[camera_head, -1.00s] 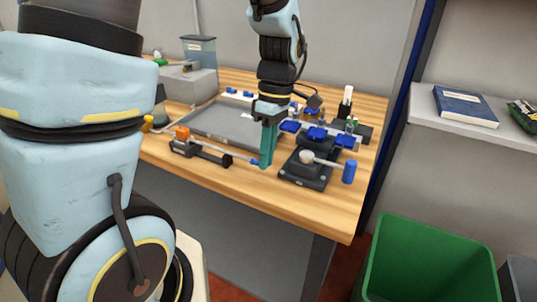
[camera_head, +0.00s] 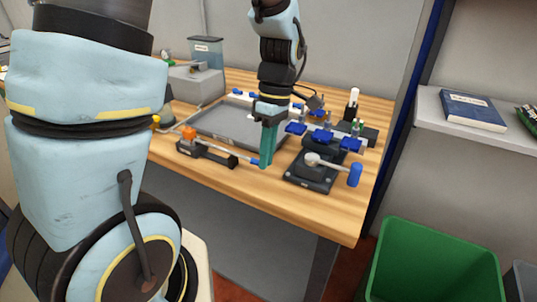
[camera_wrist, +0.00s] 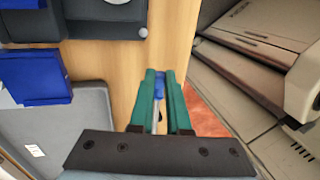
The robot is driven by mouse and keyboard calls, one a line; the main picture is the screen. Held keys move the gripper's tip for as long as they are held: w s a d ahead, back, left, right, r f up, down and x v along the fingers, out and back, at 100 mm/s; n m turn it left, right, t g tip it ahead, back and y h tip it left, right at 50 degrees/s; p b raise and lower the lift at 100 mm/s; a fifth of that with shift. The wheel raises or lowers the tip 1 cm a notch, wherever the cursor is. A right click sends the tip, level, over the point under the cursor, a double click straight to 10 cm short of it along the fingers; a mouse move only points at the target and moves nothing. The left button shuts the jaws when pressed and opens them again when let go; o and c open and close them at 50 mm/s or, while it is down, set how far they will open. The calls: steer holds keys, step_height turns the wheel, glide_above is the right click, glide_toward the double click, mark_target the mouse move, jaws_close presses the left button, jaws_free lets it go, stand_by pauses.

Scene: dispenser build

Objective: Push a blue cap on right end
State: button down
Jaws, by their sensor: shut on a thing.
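A dark holder (camera_head: 208,153) with an orange knob (camera_head: 189,133) lies near the table's front edge. A thin pale tube (camera_head: 222,149) runs from it to the right. Blue shows at the tube's right end (camera_head: 254,161), against my gripper. My gripper (camera_head: 266,163) has teal fingers pointing down, low over the table at that end. In the wrist view the fingers (camera_wrist: 160,78) are shut on a blue cap (camera_wrist: 158,92), with a pale tube running below it. The fingers hide most of the cap, so I cannot tell how far it sits on the tube.
A black stand with a lever and blue knob (camera_head: 355,174) is close to the right of my gripper. Blue trays (camera_head: 351,144) are behind it. A grey tray (camera_head: 215,124) lies behind the holder. The table's front edge is near, and a green bin (camera_head: 435,262) stands beyond it.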

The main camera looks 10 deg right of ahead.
steer(key=shift+c, duration=2.4)
jaws_free()
step_height(320, 180, up, 7)
steer(key=p, duration=0.6)
steer(key=shift+p, duration=0.4)
steer(key=w+a+r+m+t+h, duration=0.1)
steer(key=w+a+m, duration=0.1)
steer(key=a+m, duration=0.3)
steer(key=w+a+r+m+t+h, duration=0.1)
steer(key=a+m, duration=0.4)
steer(key=a, duration=0.9)
steer(key=shift+w+m+t+b, duration=0.35)
steer(key=shift+w+t, duration=0.2)
steer(key=shift+t, duration=0.25)
